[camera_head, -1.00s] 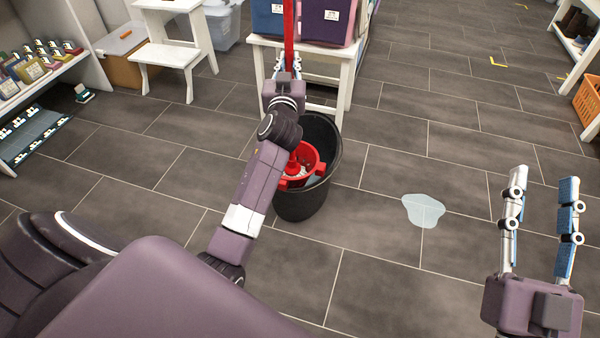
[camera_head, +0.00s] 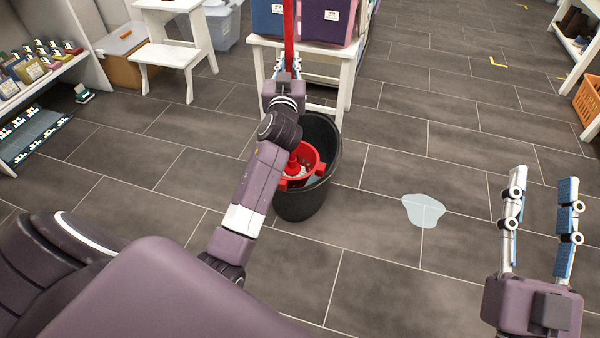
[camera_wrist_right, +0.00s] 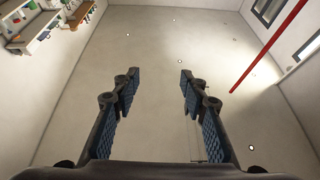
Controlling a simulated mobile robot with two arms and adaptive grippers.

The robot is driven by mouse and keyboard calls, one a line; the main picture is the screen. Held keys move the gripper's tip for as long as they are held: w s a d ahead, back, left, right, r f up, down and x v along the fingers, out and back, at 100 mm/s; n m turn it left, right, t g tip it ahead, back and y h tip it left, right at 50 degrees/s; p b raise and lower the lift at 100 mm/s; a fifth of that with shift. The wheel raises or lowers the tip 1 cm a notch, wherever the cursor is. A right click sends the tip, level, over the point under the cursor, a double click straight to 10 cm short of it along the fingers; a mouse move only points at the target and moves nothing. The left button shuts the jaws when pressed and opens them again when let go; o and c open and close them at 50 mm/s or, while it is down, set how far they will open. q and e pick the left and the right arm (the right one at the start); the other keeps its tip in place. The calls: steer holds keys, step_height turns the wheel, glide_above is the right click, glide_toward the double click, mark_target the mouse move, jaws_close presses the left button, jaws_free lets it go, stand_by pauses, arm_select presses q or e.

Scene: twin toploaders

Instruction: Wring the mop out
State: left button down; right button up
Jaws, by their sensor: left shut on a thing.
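The mop's red handle (camera_head: 289,35) stands roughly upright, and it also shows in the right wrist view (camera_wrist_right: 268,47). My left gripper (camera_head: 287,68) is shut on this handle, above the bucket. The black bucket (camera_head: 303,205) stands on the floor, partly hidden by my left arm. A red wringer basket (camera_head: 318,158) sits in its top. The mop's lower end shows as a small red and whitish patch inside the basket, mostly hidden by my arm. My right gripper (camera_head: 543,175) is open and empty, well to the right of the bucket.
A pale puddle (camera_head: 423,209) lies on the tiles right of the bucket. A white table (camera_head: 343,62) with blue and purple bins stands just behind the bucket. A white step stool (camera_head: 168,54) is at back left. Shelves stand at both sides. The middle-right floor is mostly clear.

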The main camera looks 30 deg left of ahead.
arm_select(q)
steer(key=shift+f, duration=0.5)
arm_select(e)
steer(key=shift+w+f, duration=0.1)
arm_select(q)
steer(key=shift+r+p, duration=0.25)
steer(key=shift+p, duration=0.05)
steer(key=shift+w+r+p, duration=0.1)
steer(key=shift+r+p, duration=0.5)
steer(key=shift+r, duration=0.7)
arm_select(e)
step_height(320, 180, down, 12)
steer(key=w+d+g+h, duration=0.1)
steer(key=w+g+h, duration=0.1)
steer(key=g, duration=0.4)
